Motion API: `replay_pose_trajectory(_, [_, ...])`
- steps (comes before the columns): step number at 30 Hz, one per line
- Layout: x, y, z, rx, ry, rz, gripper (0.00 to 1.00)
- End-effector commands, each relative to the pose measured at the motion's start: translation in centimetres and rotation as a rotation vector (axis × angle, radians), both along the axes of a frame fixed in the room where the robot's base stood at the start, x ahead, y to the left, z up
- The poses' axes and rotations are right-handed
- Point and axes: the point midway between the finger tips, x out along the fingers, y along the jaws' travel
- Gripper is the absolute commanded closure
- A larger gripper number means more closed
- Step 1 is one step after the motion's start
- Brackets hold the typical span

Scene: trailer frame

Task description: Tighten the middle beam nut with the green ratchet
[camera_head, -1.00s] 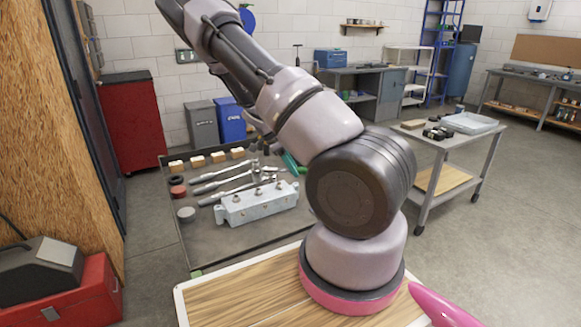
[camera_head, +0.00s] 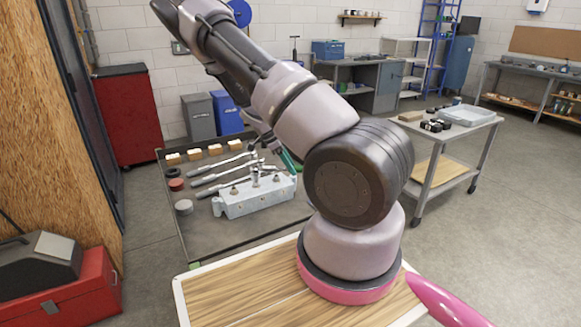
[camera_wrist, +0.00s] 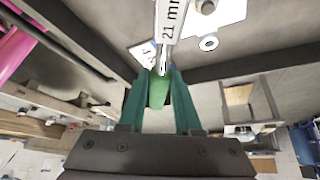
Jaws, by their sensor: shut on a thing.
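The pale metal beam (camera_head: 258,199) lies on the dark tray table, with nuts along its top. The middle beam nut is partly covered by a small upright metal part (camera_head: 255,178); I cannot tell whether that is the ratchet's head. My gripper (camera_wrist: 164,75) is shut on the green handle of the green ratchet (camera_wrist: 158,92). Its shaft, marked "21 mm", runs out of the top of the wrist view, so its head is hidden there. Part of the beam (camera_wrist: 222,14) and one nut (camera_wrist: 208,43) show beside the shaft. In the head view my arm mostly hides my gripper, right of the beam.
Several other wrenches (camera_head: 215,178) lie left of and behind the beam. Wooden blocks (camera_head: 194,154) line the table's back edge, and round pieces (camera_head: 183,207) sit at its left. A grey cart (camera_head: 478,124) stands to the right. The table's front left is clear.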

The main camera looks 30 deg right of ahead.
Motion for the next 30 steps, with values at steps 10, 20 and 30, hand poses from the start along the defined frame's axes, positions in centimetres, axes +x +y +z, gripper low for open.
replay_pose_trajectory(10, [0.0, 0.0, -0.7, -0.001, 0.001, 0.001, 1.0])
replay_pose_trajectory(20, [0.0, 0.0, -1.7, 0.0, 0.0, 0.0, 1.0])
replay_pose_trajectory(30, [0.0, 0.0, -2.5, 0.0, -0.001, 0.0, 1.0])
